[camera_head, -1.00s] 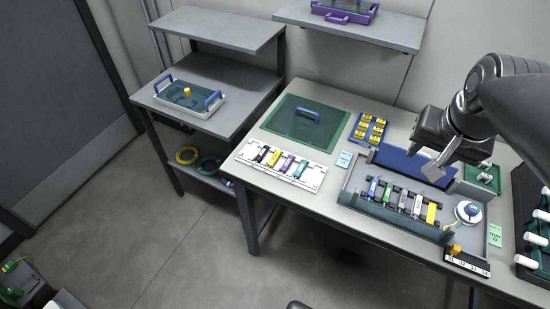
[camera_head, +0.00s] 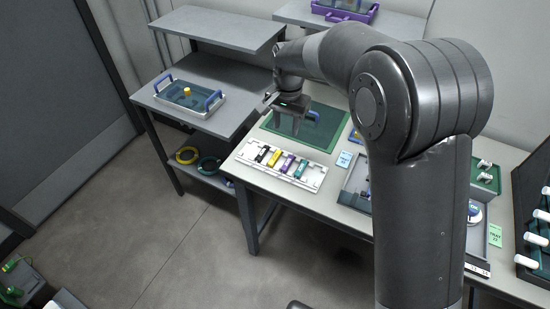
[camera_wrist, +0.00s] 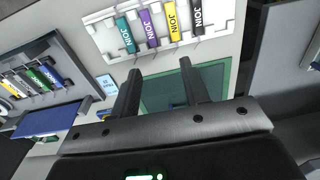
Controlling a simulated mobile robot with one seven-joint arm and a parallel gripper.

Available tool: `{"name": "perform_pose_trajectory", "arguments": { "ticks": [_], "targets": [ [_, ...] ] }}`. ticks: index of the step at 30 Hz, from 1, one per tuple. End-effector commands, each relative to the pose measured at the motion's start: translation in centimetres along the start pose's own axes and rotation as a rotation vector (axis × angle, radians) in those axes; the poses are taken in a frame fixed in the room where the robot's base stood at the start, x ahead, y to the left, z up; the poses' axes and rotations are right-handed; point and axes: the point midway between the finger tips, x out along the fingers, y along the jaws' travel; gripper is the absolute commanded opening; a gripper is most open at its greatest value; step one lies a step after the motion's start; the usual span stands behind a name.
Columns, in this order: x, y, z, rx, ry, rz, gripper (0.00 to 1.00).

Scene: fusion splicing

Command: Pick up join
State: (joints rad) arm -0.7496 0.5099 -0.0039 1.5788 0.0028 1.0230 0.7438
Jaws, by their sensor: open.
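A white rack (camera_head: 268,168) on the table holds black (camera_head: 263,154), yellow (camera_head: 275,158), purple (camera_head: 287,163) and teal (camera_head: 300,168) pieces side by side. In the wrist view the teal (camera_wrist: 125,36), purple (camera_wrist: 149,29), yellow (camera_wrist: 172,24) and black (camera_wrist: 196,17) pieces each carry the word JOIN. My gripper (camera_wrist: 160,68) is open and empty, its two fingers apart and pointing toward the rack. In the head view my gripper (camera_head: 290,126) hangs above the green mat, behind the rack, not touching the pieces.
The green mat (camera_head: 325,135) lies behind the rack. A tray of similar pieces (camera_wrist: 42,85) stands to one side, mostly hidden by my arm in the head view. A shelf unit (camera_head: 215,88) at left bears a blue-handled tray (camera_head: 187,97). A small label card (camera_head: 344,160) lies beside the rack.

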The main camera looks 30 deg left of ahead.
Motion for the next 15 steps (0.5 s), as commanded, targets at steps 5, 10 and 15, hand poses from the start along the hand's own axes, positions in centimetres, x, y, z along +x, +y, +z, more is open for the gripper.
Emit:
{"name": "perform_pose_trajectory", "arguments": {
  "ticks": [5, 10, 15],
  "targets": [
    [2.6, -3.0, 0.8, -0.001, -0.019, 0.018, 0.42],
    [4.6, -3.4, 1.0, 0.001, -0.024, 0.024, 0.42],
    [7.2, -3.3, 1.0, 0.001, -0.024, 0.023, 0.42]
  ]
}}
